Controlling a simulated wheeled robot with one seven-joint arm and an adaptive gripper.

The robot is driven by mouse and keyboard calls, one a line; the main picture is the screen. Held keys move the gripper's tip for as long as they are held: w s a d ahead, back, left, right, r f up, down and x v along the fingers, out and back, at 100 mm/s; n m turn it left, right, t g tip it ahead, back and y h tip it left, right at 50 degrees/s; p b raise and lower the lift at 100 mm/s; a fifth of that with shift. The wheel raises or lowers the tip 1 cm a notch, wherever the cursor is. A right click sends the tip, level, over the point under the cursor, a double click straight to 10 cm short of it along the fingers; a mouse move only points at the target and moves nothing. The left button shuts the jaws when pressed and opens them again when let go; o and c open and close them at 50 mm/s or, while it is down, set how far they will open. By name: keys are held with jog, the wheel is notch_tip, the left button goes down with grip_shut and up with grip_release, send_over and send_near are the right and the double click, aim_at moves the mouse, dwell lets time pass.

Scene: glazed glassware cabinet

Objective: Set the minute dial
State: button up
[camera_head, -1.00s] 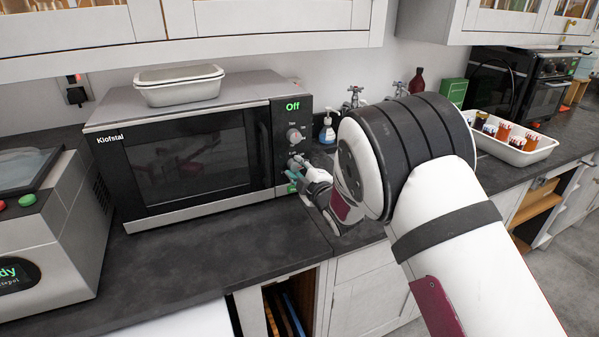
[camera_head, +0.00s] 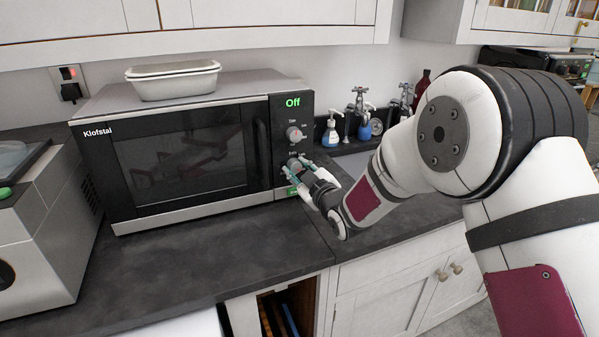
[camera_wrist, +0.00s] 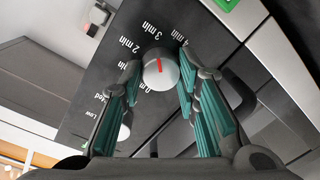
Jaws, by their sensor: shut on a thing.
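The minute dial (camera_wrist: 160,72) is a round grey knob with a red pointer, in the middle of the wrist view. The pointer aims roughly at the "3 min" label, between "2 min" and "4 min". My gripper (camera_head: 297,178) is at the lower dial of the panel, its teal-padded fingers closed on either side of the knob. In the head view the fingers partly hide this dial. The upper power dial (camera_head: 294,133) is clear of them.
A lidded white dish (camera_head: 173,82) sits on the microwave. Blue soap bottles (camera_head: 330,133) and taps (camera_head: 361,100) stand to the right behind my arm. A grey appliance (camera_head: 45,235) stands at the left. The counter in front of the microwave is clear.

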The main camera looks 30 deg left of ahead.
jog(key=shift+f, duration=0.1)
dwell(0.3)
jog(key=o, duration=1.2)
jog(key=shift+c, duration=0.2)
jog(key=v, duration=1.2)
jog(key=shift+d, duration=0.1)
